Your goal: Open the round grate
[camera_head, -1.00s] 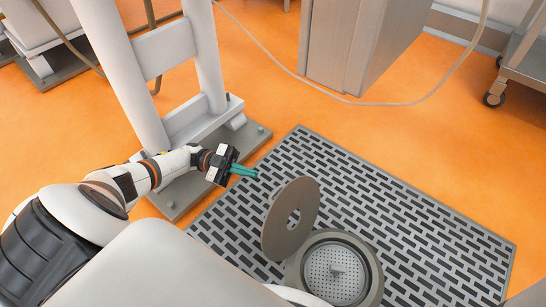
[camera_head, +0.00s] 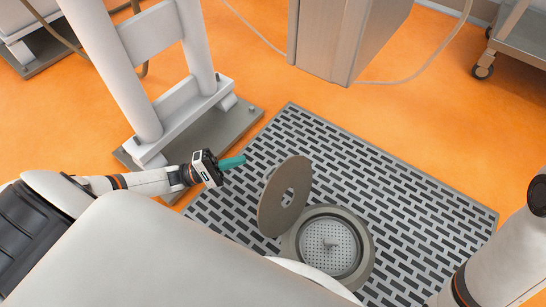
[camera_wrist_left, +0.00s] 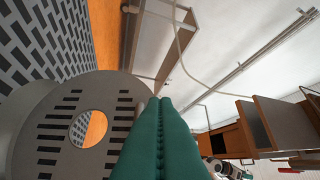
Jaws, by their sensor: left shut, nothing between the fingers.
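The round grate (camera_head: 270,207) is a grey-brown disc with a central hole. It stands steeply tilted up at the left rim of the round drain (camera_head: 287,246), whose opening is uncovered. A perforated strainer (camera_head: 322,257) with a small central knob sits inside the drain. My left gripper (camera_head: 233,162), with teal fingers, is shut and empty, apart from the grate on its upper left side. In the left wrist view the shut fingers (camera_wrist_left: 158,135) lie in front of the slotted face of the grate (camera_wrist_left: 50,130). My right arm enters at the right; its gripper is out of view.
A slotted grey floor panel (camera_head: 420,205) surrounds the drain. A white frame on a metal base plate (camera_head: 222,125) stands close behind my left arm. A steel cabinet (camera_head: 335,40) and a wheeled cart (camera_head: 515,50) stand at the back.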

